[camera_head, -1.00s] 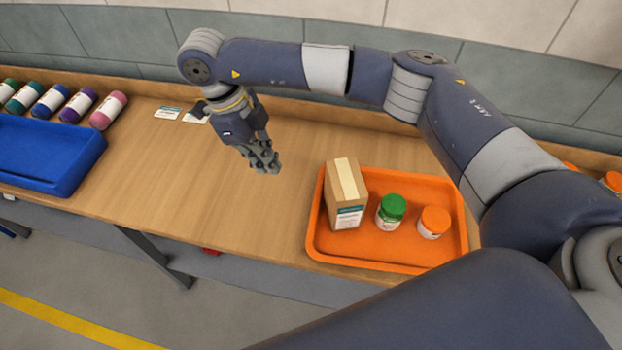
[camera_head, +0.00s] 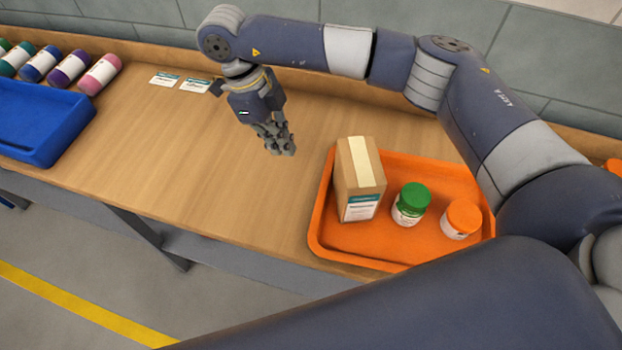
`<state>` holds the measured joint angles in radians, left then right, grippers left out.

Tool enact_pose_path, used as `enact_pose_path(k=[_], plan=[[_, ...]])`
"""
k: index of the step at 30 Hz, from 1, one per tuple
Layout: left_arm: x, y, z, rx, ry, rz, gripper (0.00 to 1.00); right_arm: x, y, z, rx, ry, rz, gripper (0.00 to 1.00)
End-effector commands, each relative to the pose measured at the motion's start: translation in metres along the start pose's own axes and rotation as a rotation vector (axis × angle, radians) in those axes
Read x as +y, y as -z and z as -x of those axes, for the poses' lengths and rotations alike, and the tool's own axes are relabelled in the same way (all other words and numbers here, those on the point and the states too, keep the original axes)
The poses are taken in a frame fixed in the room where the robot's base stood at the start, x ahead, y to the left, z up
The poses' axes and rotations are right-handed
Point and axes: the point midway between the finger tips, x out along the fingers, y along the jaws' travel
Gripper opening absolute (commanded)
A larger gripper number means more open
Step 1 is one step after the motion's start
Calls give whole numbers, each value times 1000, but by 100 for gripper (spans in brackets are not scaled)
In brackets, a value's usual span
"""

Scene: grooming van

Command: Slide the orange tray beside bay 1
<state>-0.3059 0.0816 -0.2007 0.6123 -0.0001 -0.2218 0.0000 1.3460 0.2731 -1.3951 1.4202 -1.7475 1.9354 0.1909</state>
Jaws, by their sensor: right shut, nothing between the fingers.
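The orange tray (camera_head: 345,244) sits on the wooden counter at the right, near its front edge. It holds a cardboard box (camera_head: 358,180), a white jar with a green lid (camera_head: 411,204) and a white jar with an orange lid (camera_head: 461,219). My right gripper (camera_head: 283,151) is shut and empty, pointing down over the counter to the left of the tray, apart from it. My right arm hides part of the tray's right side. My left gripper is out of view. I see no readable bay number.
A blue tray (camera_head: 66,143) stands at the left end of the counter (camera_head: 160,150), with several coloured bottles behind it. The counter between the blue and orange trays is clear.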

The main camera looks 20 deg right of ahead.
Motion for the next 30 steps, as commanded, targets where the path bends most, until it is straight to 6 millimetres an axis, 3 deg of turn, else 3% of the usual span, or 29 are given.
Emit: enact_pose_path(k=[8,18,24,30], plan=[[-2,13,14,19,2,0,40,1,2,-30,3,-3,1,0],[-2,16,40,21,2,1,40,1,3,-101,4,-3,0,0],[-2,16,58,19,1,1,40,0,30,-106,2,-1,1,0],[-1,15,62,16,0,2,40,0,38,-111,0,0,1,0]])
